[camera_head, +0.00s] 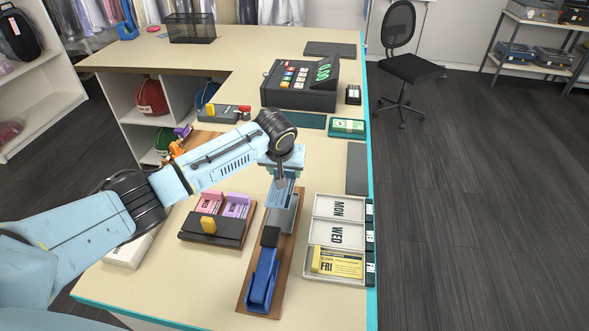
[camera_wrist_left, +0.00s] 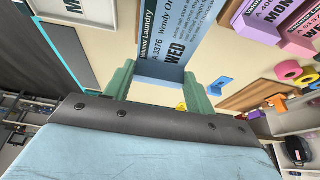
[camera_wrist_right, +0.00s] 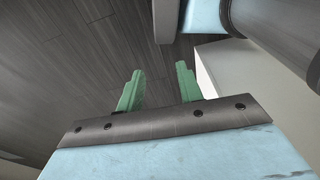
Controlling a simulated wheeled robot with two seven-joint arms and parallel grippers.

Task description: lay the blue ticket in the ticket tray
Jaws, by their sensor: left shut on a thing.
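The blue ticket (camera_wrist_left: 183,32), printed with WED, is between the fingers of my left gripper (camera_wrist_left: 158,85). In the head view the left gripper (camera_head: 281,182) hangs over the wooden board, left of the ticket tray. The white ticket tray (camera_head: 308,234) has sections marked MON, WED and FRI. A yellow ticket (camera_head: 337,263) lies in the FRI section; the MON and WED sections look empty. A tray corner also shows at the upper left of the left wrist view. My right gripper (camera_wrist_right: 158,88) is open and empty above the dark floor.
A dark holder (camera_head: 212,237) with pink and purple tickets stands left of the wooden board (camera_head: 288,248). A blue stapler (camera_head: 262,281) lies on the board's near end. A cash register (camera_head: 301,88) stands farther back. The counter's right edge runs just past the tray.

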